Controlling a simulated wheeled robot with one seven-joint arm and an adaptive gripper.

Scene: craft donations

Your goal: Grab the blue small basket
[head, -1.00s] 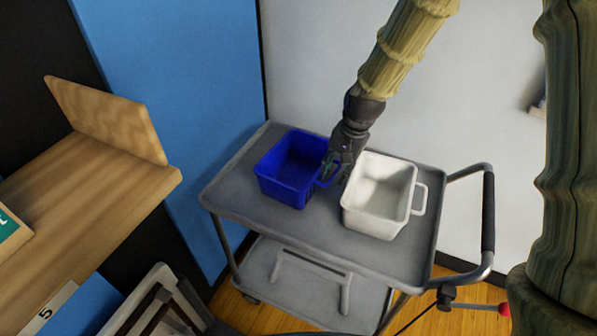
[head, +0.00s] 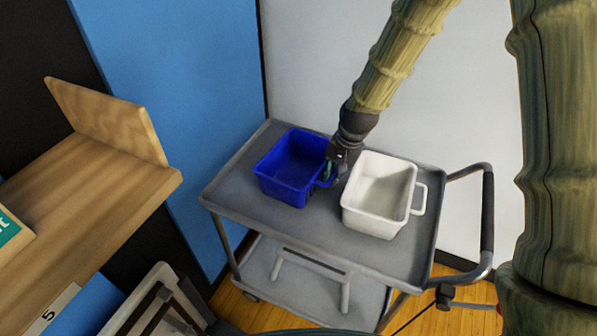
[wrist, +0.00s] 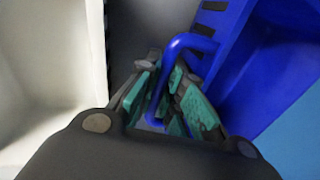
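The blue small basket (head: 286,190) stands upright on the top shelf of a grey cart, left of a white basket. In the wrist view its blue wall (wrist: 232,65) and looped handle (wrist: 185,41) show close up. My gripper (head: 335,170) is at the basket's right side, at the handle, between the two baskets. In the wrist view the teal finger pads of my gripper (wrist: 168,95) stand on either side of the handle bar, with a gap between them. The fingers look open around the handle. Whether either pad touches it is unclear.
The white basket (head: 374,222) stands close on the right, its pale wall (wrist: 45,75) filling the left of the wrist view. The grey cart (head: 248,210) has a lower shelf and a right-hand push handle. A wooden shelf (head: 90,215) is at the left.

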